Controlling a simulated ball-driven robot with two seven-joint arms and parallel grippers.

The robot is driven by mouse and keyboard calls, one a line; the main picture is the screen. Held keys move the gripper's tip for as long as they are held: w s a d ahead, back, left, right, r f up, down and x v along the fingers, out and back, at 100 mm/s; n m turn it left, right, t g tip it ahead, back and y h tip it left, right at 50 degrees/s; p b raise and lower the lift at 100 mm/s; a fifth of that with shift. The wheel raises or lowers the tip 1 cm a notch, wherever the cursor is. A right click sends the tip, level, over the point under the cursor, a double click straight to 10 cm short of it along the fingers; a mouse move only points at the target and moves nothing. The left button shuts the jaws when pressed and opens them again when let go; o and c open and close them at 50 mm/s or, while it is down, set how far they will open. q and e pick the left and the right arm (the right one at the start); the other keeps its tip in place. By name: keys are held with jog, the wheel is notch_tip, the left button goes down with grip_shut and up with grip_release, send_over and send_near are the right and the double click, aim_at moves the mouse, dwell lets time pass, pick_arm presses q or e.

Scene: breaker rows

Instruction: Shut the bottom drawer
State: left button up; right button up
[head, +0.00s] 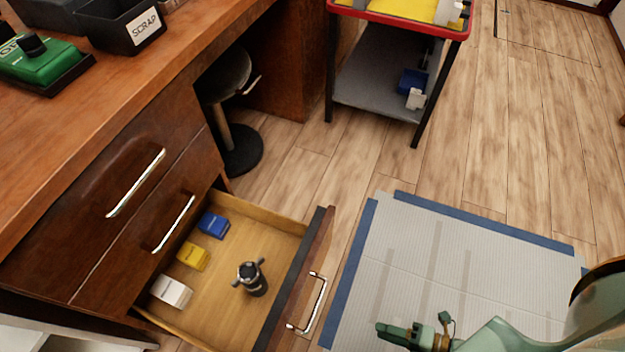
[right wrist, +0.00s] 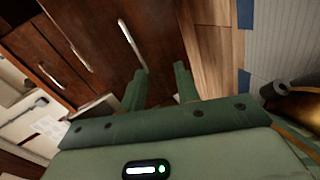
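The bottom drawer (head: 285,232) of the wooden desk is pulled well out in the head view. Its dark front carries a silver handle (head: 319,303). Inside lie a blue box (head: 214,225), a yellow box (head: 193,256), a white box (head: 172,291) and a dark knobbed cylinder (head: 253,278). My green right gripper (head: 390,335) is to the right of the handle, apart from it. In the right wrist view its two fingers (right wrist: 162,75) are spread with nothing between them. Dark wood fronts with silver handles show beyond the fingers. My left gripper is not in view.
Two closed drawer fronts with handles (head: 136,183) (head: 174,224) are above the open drawer. A stool (head: 228,95) stands under the desk. A red-rimmed cart (head: 385,85) stands at the back. A grey mat with blue edges (head: 430,250) covers clear floor to the right.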

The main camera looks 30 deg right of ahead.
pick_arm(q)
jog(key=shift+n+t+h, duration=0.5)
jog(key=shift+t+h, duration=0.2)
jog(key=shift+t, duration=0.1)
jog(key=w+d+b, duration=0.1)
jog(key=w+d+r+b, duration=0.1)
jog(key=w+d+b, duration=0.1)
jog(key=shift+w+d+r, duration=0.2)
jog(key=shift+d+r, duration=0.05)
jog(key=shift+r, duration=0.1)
pick_arm(e)
jog(key=w+a+n+t+y, duration=0.1)
jog(key=w+a, duration=0.9)
jog(key=w, duration=0.3)
jog(key=shift+a+f+n, duration=0.15)
jog(key=shift+n, duration=0.15)
jog(key=shift+w, duration=0.1)
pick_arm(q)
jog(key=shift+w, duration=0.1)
pick_arm(e)
grip_shut()
